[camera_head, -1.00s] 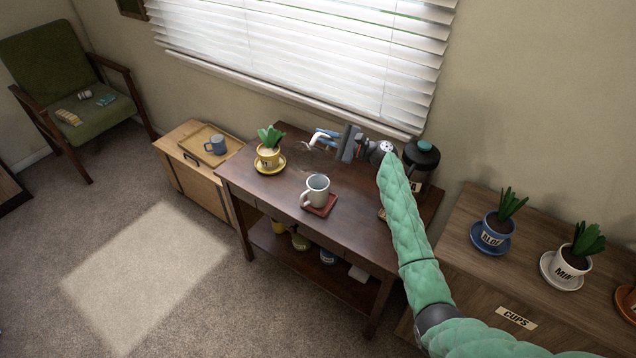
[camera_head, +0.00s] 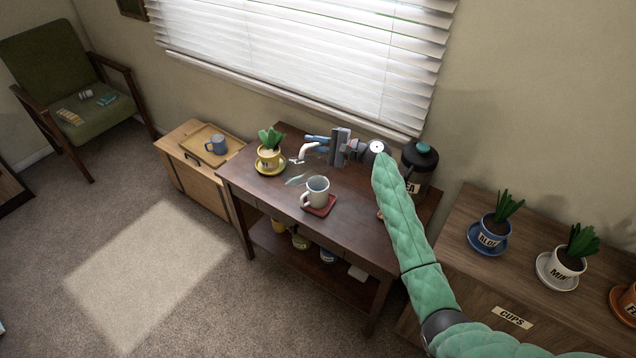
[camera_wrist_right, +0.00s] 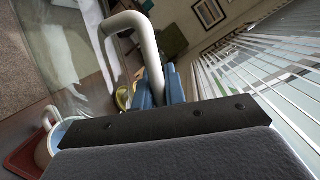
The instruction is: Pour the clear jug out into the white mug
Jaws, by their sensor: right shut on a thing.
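The white mug (camera_head: 317,189) stands upright on a red coaster (camera_head: 326,211) on the dark wooden table. My right gripper (camera_head: 318,143) is shut on the white handle (camera_head: 308,149) of the clear jug, behind the mug. The jug's see-through body is hard to make out; a pale patch (camera_head: 295,180) shows left of the mug and the jug looks tilted. In the right wrist view the handle (camera_wrist_right: 140,35) rises between the blue fingers (camera_wrist_right: 160,92), with the glass at left and the mug (camera_wrist_right: 45,150) low at left. I cannot tell whether liquid is flowing. My left gripper is out of view.
A yellow potted plant (camera_head: 268,157) on a saucer stands left of the jug. A dark canister (camera_head: 419,165) stands at the table's back right, near my right arm. A blue mug (camera_head: 217,144) sits on a tray left. Blinds (camera_head: 310,60) hang behind the table.

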